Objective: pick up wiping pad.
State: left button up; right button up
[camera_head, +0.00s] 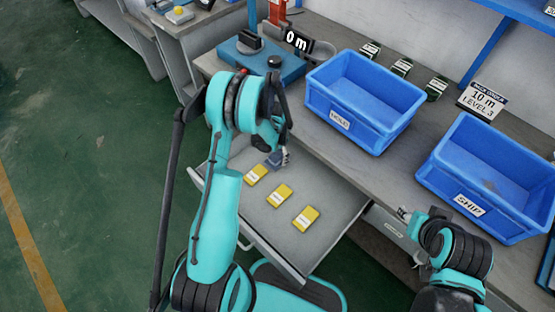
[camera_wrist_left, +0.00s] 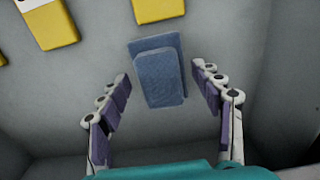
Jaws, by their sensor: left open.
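The wiping pad (camera_wrist_left: 160,75) is a blue-grey block with a flat plate on it. It lies in the open drawer, and in the head view the pad (camera_head: 275,161) shows partly behind my left gripper (camera_head: 284,158). In the left wrist view my left gripper (camera_wrist_left: 163,105) is open. Its two fingers stand on either side of the pad's lower end, with a gap on each side. My right arm shows at the lower right of the head view; its gripper (camera_head: 406,215) is small and near the bench's front edge, and its jaws are unclear.
The drawer (camera_head: 330,222) also holds several yellow items (camera_head: 279,195) in a row beside the pad. Two blue bins, one labelled SHIP (camera_head: 468,203) and one behind (camera_head: 341,122), stand on the bench. A blue device (camera_head: 290,70) stands at the back left.

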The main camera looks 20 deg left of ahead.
aim_at(278, 157)
pick_arm(q)
jog(key=shift+r, duration=0.1)
jog(key=c, duration=1.3)
jog(key=shift+o, duration=0.2)
jog(key=shift+r+p, duration=0.3)
jog(key=shift+r, duration=0.25)
jog(key=r+p, duration=0.1)
jog(key=r, duration=0.1)
jog(key=d+r+p, duration=0.1)
jog(key=r, duration=0.1)
jog(key=shift+s, duration=0.2)
jog(key=s+d+r+p, duration=0.3)
jog(key=s+d+r, duration=0.2)
jog(key=d, duration=0.4)
jog(key=shift+d+r, duration=0.2)
jog(key=shift+r, duration=0.25)
